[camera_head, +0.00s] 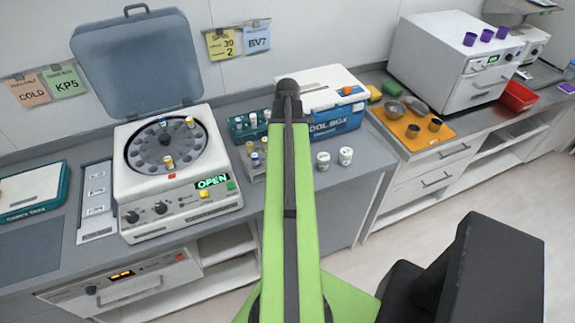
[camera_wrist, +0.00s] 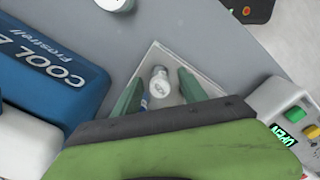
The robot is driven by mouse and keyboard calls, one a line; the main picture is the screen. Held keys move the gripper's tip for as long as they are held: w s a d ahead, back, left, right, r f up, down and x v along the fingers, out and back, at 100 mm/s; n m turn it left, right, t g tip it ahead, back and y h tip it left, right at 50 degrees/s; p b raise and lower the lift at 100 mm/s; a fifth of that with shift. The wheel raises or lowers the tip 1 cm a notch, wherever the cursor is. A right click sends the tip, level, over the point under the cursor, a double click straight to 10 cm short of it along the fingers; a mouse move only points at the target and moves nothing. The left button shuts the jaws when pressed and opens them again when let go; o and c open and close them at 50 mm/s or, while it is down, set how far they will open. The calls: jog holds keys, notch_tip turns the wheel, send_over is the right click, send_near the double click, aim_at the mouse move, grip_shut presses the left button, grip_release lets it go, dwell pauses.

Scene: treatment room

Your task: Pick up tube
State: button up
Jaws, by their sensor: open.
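In the wrist view, my gripper (camera_wrist: 161,76) is open, with its two greenish fingers on either side of a tube (camera_wrist: 160,80) with a white cap. I cannot tell whether either finger touches it. A second tube, with some blue, partly shows beside the left finger. The tubes are at a pale grey rack (camera_wrist: 155,55), mostly covered by my gripper. In the head view, a grey rack (camera_head: 246,168) with several tubes stands right of the centrifuge, partly behind my green arm. My gripper is hidden there.
The open centrifuge (camera_head: 128,193) holds several capped tubes. A teal rack (camera_head: 236,133) with tubes stands behind the grey rack. The blue cool box (camera_head: 340,122) stands to the right; it also shows in the wrist view (camera_wrist: 50,70). Two white jars (camera_head: 334,158) stand before it.

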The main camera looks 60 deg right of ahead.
grip_shut()
dwell(0.3)
jog(key=shift+p, duration=0.3)
